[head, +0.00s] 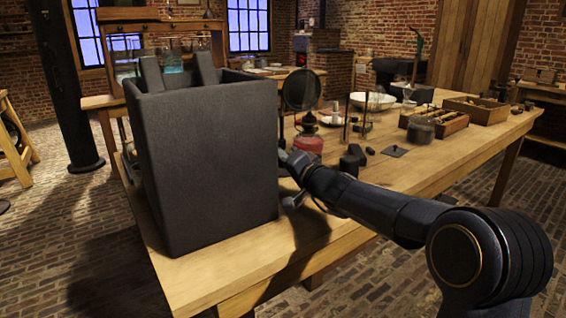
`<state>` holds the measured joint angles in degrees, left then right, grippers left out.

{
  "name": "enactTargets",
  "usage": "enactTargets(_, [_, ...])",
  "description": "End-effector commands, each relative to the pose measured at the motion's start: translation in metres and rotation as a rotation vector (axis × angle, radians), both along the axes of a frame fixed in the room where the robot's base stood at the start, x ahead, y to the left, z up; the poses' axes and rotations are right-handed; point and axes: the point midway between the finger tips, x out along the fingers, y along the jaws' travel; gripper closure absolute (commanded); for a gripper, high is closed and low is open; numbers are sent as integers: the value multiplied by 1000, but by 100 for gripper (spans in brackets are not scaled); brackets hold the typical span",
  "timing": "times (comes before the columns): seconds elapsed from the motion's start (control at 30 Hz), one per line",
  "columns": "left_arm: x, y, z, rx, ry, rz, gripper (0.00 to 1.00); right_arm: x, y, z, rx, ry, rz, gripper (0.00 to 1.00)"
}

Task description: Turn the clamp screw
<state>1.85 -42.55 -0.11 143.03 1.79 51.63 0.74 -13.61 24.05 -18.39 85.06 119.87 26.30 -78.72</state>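A large dark grey battery jar (205,170) stands on the wooden table in the head view, close to me. Two dark flat plates stick up out of its open top, a left one (151,73) and a right one (206,66). My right arm comes in from the right, and its gripper (287,165) is at the jar's right side. The fingers are dark and partly hidden, so I cannot tell if they are open or touch anything. A small metallic piece (294,200) shows below the wrist; I cannot tell what it is. I cannot make out the clamp screw. My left gripper is not in view.
The wooden table (235,270) runs back to the right. Beyond my forearm are a red-based item (309,142) with a dark round disc (302,90), small dark blocks (352,158), and wooden trays (477,110). The table's front right is mostly clear.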

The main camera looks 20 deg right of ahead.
Motion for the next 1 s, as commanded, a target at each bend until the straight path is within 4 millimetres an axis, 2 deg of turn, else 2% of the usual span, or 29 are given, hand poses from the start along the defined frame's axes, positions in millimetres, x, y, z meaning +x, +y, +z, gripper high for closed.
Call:
enactTargets(0.1, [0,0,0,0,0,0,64,0,0,-1,-1,2,0,92])
enactTargets(0.13, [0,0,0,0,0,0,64,0,0,-1,-1,2,0,68])
enactTargets(0.3, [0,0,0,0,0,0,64,0,0,-1,0,2,0,47])
enactTargets(0.57, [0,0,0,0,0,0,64,-1,0,0,1,0,0,47])
enactTargets(0.67, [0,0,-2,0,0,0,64,-7,-3,-1,1,1,-1,47])
enactTargets(1.0, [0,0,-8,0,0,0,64,-59,-22,0,2,0,-1,47])
